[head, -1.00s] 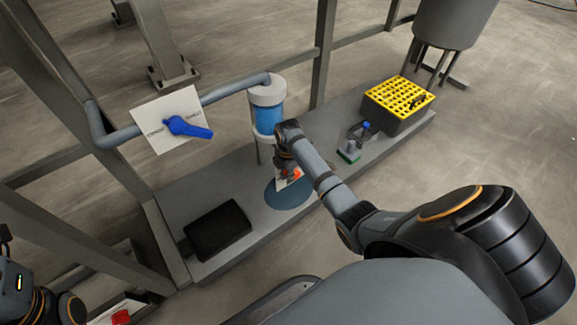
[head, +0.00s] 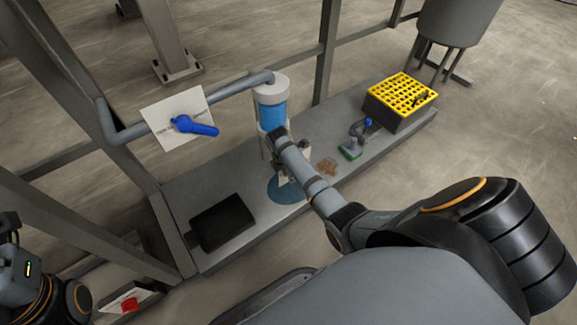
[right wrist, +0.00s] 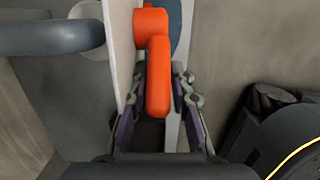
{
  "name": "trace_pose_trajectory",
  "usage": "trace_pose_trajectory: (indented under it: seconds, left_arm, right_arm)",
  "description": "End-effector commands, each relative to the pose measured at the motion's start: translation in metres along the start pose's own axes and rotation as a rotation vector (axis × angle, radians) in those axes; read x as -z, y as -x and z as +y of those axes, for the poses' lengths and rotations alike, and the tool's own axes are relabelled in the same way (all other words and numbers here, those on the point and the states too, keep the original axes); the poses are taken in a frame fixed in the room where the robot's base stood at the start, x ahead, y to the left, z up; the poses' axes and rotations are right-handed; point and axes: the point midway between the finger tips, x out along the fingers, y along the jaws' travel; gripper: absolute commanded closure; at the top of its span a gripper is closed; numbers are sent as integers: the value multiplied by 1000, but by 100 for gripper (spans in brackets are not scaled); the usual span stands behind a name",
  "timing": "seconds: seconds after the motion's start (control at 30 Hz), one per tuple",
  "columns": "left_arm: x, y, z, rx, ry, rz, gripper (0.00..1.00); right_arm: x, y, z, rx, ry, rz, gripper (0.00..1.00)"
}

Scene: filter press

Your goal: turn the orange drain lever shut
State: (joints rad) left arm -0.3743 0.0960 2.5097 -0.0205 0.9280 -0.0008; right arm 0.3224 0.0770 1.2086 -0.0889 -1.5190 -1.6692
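The orange drain lever (right wrist: 158,75) shows in the right wrist view. Its round hub is at the top and its handle runs down toward my right gripper (right wrist: 158,95). The two fingers stand on either side of the handle, close to it, with no clear contact seen. In the head view my right gripper (head: 284,168) is low in front of the blue-and-white filter housing (head: 271,112), and my own arm hides the lever there. A white plate (right wrist: 122,50) stands beside the lever. Of my left arm, only part shows at the lower left edge; its fingers cannot be made out.
A blue lever (head: 193,126) sits on a white plate on the grey pipe (head: 228,92). The plinth holds a black box (head: 222,222), a green-based brush (head: 350,148) and a yellow-topped crate (head: 400,94). A red object (head: 129,304) is at lower left. Frame posts stand left and behind.

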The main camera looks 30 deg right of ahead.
Motion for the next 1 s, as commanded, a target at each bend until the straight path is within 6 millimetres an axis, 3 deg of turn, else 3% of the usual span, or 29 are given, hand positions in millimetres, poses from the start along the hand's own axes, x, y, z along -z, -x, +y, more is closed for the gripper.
trace_pose_trajectory:
  seconds: [0.03,0.1,0.47,0.57,0.8,1.0]
  left_arm:
    - [0,0,0,2,-1,0,60]
    - [0,0,-1,4,-2,0,60]
    - [-1,0,-1,6,-3,0,60]
    - [0,0,-1,6,-2,1,60]
    - [0,0,-1,5,-2,2,60]
    - [0,0,-1,4,-2,2,60]
  right_arm:
    - [0,0,0,0,0,0,68]
    - [0,0,0,-1,0,1,58]
    - [0,6,2,-5,0,1,58]
    - [0,23,2,-7,0,0,58]
    - [0,82,2,-7,-1,1,58]
    - [0,113,1,-3,0,1,58]
